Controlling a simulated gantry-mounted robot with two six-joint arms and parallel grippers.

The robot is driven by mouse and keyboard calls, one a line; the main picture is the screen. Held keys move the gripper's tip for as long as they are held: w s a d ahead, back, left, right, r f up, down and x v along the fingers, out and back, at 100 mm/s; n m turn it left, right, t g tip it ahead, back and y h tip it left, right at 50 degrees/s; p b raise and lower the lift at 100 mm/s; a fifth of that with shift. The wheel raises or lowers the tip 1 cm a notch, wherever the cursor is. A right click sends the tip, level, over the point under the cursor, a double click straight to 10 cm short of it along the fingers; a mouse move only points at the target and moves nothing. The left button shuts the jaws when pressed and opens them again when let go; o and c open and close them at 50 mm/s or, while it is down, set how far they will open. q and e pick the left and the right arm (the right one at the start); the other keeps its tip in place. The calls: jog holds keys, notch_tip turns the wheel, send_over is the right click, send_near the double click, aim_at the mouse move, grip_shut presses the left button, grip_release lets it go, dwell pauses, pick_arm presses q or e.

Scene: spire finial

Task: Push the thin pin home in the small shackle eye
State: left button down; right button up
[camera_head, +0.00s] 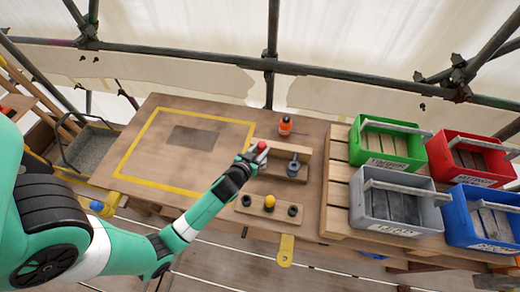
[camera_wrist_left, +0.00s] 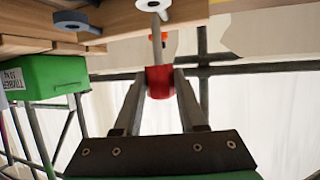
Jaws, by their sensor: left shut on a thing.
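My left gripper (camera_head: 252,158) is shut on the red head of the thin pin (camera_head: 262,147), beside the wooden block. In the left wrist view the red head sits between the two fingers of the gripper (camera_wrist_left: 158,82). The pin's thin grey shaft (camera_wrist_left: 157,48) points away from the fingers to a pale ring, which looks like the small shackle eye (camera_wrist_left: 152,5). The shaft's far end overlaps this ring; I cannot tell how deep it is in. A larger dark grey ring (camera_wrist_left: 72,20) is to the left, apart from the pin. My right gripper is out of view.
The wooden block (camera_head: 303,154) carries a dark fitting (camera_head: 293,167). An orange bottle (camera_head: 285,126) stands behind it. A board with a yellow knob (camera_head: 269,202) lies in front. Green (camera_head: 388,126), red (camera_head: 447,134), grey and blue bins stand right. The yellow-outlined table area is mostly clear.

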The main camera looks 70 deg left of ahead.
pick_arm(q)
jog(key=shift+f+b, duration=3.3)
jog(key=shift+f, duration=0.2)
jog(key=shift+c, duration=2)
grip_release()
jog(key=p+v, duration=0.1)
jog(key=v, duration=1)
jog(key=shift+s+d+r, duration=0.15)
jog(key=shift+s+r, duration=0.1)
